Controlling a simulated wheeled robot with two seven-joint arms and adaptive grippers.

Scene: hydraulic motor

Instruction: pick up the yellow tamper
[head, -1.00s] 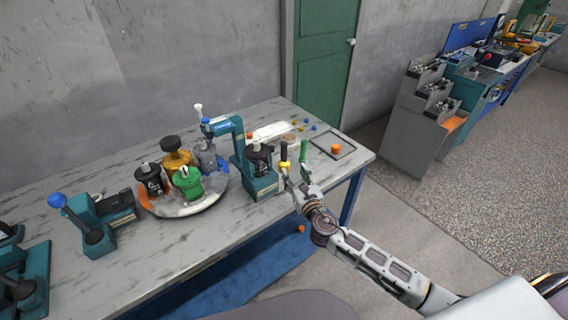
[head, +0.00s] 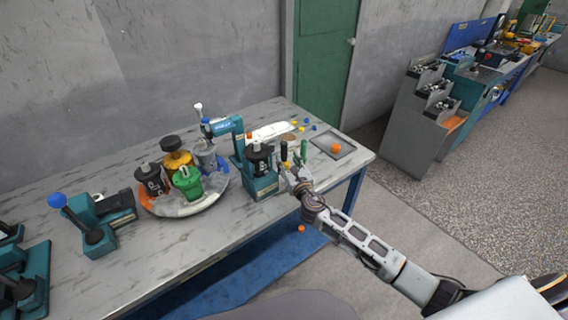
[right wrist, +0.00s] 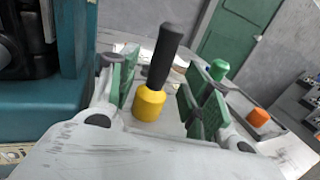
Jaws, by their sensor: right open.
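The yellow tamper (right wrist: 149,103) has a yellow base and a black handle (right wrist: 167,52), and stands a little tilted in the right wrist view. My right gripper (right wrist: 160,98) is open, with its green finger pads on either side of the tamper and gaps between. In the head view the right gripper (head: 292,168) is at the table's front right, beside the teal press, and the tamper's black handle (head: 284,149) shows there. Its yellow base is mostly hidden in the head view. My left gripper is not in view.
A teal press (head: 256,172) stands close to the left of the right gripper. A green-handled tool (head: 303,150) is just right of the tamper. A tray (head: 333,144) with an orange piece lies farther right. A round plate (head: 187,209) holds several pots.

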